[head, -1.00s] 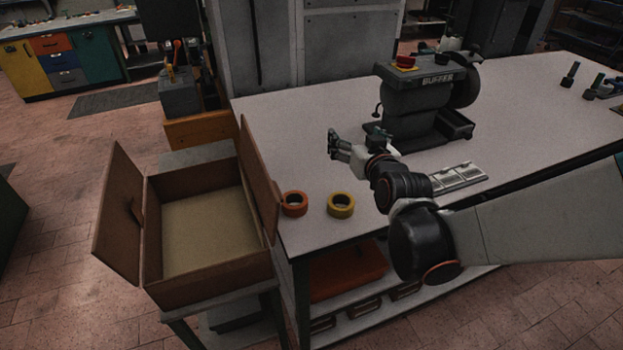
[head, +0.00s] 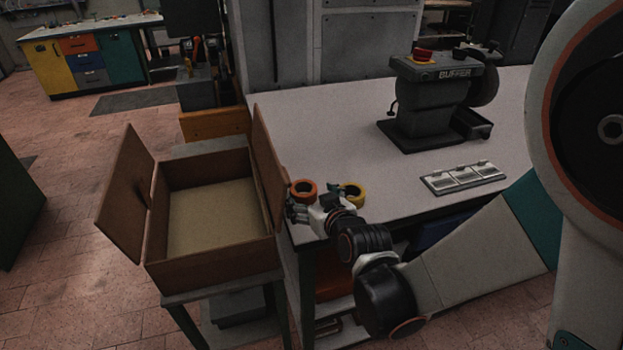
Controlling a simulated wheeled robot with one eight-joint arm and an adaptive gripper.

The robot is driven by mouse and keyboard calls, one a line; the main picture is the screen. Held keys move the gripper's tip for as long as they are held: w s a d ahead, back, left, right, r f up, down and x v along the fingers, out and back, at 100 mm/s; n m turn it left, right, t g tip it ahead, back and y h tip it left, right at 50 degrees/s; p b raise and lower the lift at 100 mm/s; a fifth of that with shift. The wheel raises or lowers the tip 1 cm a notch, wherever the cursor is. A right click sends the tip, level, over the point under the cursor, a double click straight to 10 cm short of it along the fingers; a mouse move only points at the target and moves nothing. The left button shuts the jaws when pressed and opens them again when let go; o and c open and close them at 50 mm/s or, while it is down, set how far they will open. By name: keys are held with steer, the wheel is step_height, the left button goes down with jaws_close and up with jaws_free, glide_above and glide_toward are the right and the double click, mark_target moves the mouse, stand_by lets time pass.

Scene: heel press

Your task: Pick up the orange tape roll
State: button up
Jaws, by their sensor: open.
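The orange tape roll (head: 303,188) lies flat on the white table near its left front corner, close to the open flap of the cardboard box. My gripper (head: 293,208) is open, just in front of the orange roll at the table's front edge. In this view the fingers overlap the roll's near side, and I cannot tell whether they touch it. My wrist and gripper also hide part of the yellow tape roll (head: 353,193), which lies to the right of the orange one.
An open cardboard box (head: 213,265) stands on a low stand left of the table, its right flap rising beside the orange roll. A grey buffer machine (head: 430,105) and a metal panel (head: 463,177) are on the table (head: 330,135), whose middle is clear.

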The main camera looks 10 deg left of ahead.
mark_target(306, 192)
steer(key=b+x, duration=0.2)
steer(key=x, duration=0.3)
steer(key=shift+w+f, duration=0.2)
steer(key=shift+w, duration=0.15)
steer(key=shift+r, duration=0.1)
steer(key=c, duration=1.1)
